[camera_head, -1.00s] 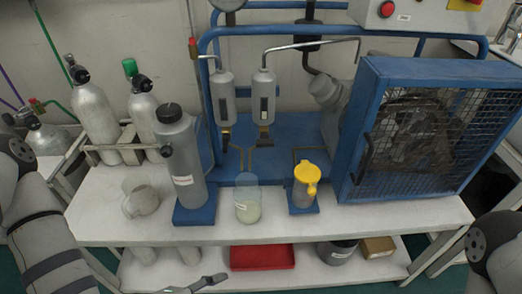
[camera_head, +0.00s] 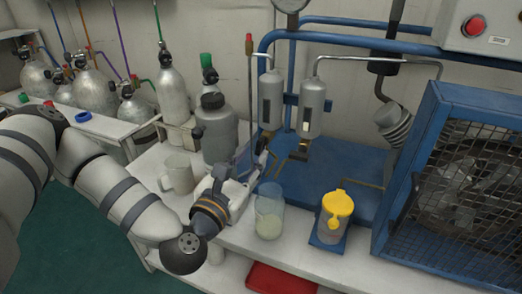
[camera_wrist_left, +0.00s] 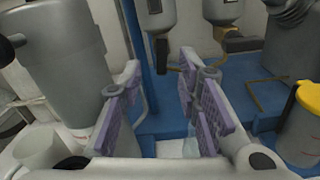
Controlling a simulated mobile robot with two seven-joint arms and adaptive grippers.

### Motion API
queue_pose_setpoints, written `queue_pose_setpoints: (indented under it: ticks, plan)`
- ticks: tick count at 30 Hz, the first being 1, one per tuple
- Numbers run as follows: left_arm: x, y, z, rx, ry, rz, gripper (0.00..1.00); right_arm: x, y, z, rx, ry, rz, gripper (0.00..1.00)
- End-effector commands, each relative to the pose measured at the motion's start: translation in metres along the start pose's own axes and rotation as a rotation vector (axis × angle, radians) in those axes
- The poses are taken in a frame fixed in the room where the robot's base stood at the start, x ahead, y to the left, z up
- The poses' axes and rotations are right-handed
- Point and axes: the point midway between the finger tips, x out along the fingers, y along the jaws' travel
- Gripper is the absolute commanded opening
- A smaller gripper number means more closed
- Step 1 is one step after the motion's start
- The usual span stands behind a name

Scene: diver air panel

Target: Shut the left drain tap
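Two grey separator cylinders hang on the blue panel, the left one (camera_head: 271,98) and the right one (camera_head: 312,105). The left drain tap (camera_wrist_left: 162,52) is the small dark and brass fitting under the left cylinder; its handle position is too small to tell. The right cylinder has a similar brass fitting (camera_head: 303,149). My left gripper (camera_head: 260,167) is in front of and below the left cylinder. In the left wrist view its two purple-padded fingers (camera_wrist_left: 160,101) are apart with nothing between them; the left tap is beyond them, not touched. My right gripper is out of view.
A grey bottle (camera_head: 218,138) and a mug (camera_head: 178,175) stand left of my gripper. A clear beaker (camera_head: 269,215) is close to its right, then a yellow-lidded pot (camera_head: 336,215). A caged fan unit (camera_head: 440,180) fills the right. A thin red-topped pipe (camera_head: 250,80) rises beside the left cylinder.

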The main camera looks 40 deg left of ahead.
Motion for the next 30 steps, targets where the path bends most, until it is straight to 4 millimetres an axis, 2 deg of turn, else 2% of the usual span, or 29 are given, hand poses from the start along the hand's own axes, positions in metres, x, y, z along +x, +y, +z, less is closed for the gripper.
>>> queue_pose_setpoints:
  ticks: [3, 7, 17, 21, 30]
  plan:
    - [0.026, 0.0, 0.001, 0.002, -0.003, 0.002, 0.3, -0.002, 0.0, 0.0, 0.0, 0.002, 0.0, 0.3]
    - [0.044, -0.001, 0.001, 0.002, -0.001, -0.001, 0.3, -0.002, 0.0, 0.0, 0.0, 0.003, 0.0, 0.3]
    - [0.05, -0.001, 0.0, 0.001, 0.002, -0.002, 0.3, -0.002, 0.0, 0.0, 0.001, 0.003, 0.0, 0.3]
    - [0.05, -0.001, 0.0, 0.002, 0.002, -0.002, 0.0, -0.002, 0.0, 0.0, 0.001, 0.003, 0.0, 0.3]
    - [0.05, -0.001, 0.0, 0.01, 0.002, -0.002, 0.0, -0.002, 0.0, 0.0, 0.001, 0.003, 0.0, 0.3]
